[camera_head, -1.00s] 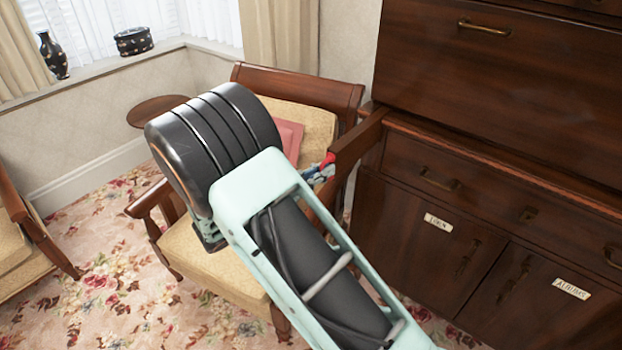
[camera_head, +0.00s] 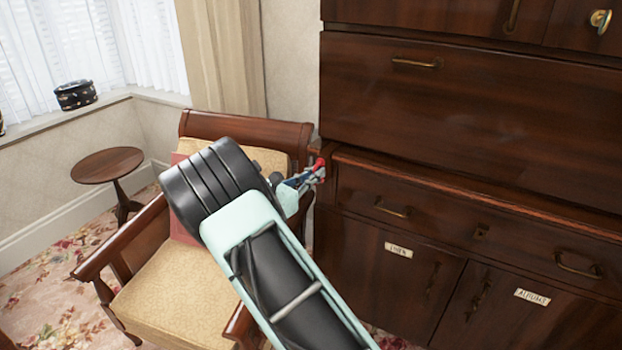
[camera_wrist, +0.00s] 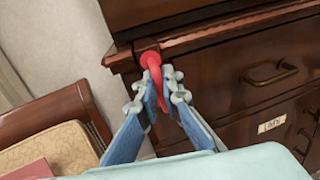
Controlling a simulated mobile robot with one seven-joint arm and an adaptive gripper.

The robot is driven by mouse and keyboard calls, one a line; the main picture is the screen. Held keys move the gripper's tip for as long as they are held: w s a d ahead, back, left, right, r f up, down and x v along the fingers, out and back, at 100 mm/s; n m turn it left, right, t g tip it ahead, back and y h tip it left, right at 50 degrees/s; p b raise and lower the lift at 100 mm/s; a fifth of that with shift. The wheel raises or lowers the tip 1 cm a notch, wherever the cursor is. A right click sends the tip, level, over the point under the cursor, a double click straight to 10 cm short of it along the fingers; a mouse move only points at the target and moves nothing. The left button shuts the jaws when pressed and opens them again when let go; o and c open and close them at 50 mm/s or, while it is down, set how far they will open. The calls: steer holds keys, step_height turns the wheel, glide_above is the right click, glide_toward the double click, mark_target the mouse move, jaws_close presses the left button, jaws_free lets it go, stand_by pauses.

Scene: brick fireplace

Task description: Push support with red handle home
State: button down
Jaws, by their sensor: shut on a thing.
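The head view shows my gripper (camera_head: 311,174) at the bureau's left edge, partly behind my arm.
A wooden armchair (camera_head: 185,285) with a beige seat stands left of the bureau, close behind and beside my arm. A small round table (camera_head: 107,165) stands farther left. The top drawer (camera_head: 440,220) is shut, as is the large flap (camera_head: 400,100).

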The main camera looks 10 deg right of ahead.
steer(key=c, duration=2.1)
jaws_free()
steer(key=v, duration=1.2)
